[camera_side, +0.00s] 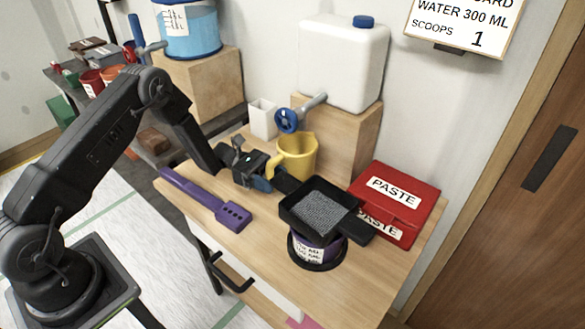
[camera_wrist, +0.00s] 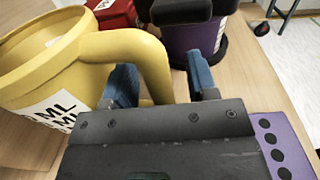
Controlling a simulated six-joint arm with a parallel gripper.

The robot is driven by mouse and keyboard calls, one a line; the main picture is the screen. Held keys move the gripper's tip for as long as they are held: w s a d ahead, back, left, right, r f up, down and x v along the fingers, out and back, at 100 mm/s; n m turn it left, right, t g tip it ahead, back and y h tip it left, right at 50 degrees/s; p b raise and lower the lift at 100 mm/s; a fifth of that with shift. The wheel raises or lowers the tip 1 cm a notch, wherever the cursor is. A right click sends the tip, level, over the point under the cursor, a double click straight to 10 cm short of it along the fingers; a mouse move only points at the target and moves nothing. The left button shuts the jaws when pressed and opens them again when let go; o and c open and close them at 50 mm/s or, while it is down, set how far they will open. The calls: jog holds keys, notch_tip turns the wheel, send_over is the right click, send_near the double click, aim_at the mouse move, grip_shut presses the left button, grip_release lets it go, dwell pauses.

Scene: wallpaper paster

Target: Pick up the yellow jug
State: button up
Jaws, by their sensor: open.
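The yellow jug (camera_side: 300,157) stands upright on the wooden table, below the blue tap of the white water container. Its handle points left in the side view, toward my gripper (camera_side: 268,178). In the wrist view the jug (camera_wrist: 60,60) fills the left side, with a white label marked ML and its open rim showing. My gripper (camera_wrist: 160,88) is open, its two blue fingertips on either side of the lower part of the yellow handle (camera_wrist: 150,60). Whether the fingers touch the handle cannot be told.
A purple tub (camera_side: 318,249) with a black sieve (camera_side: 320,212) on top stands close on the right. A purple tool (camera_side: 205,198) lies at the table's left edge. A red paste box (camera_side: 395,200), white cup (camera_side: 263,118) and white container (camera_side: 343,65) on a wooden block stand behind.

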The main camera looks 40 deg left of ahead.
jog(key=shift+d, duration=0.65)
grip_shut()
jog(key=shift+w, duration=0.1)
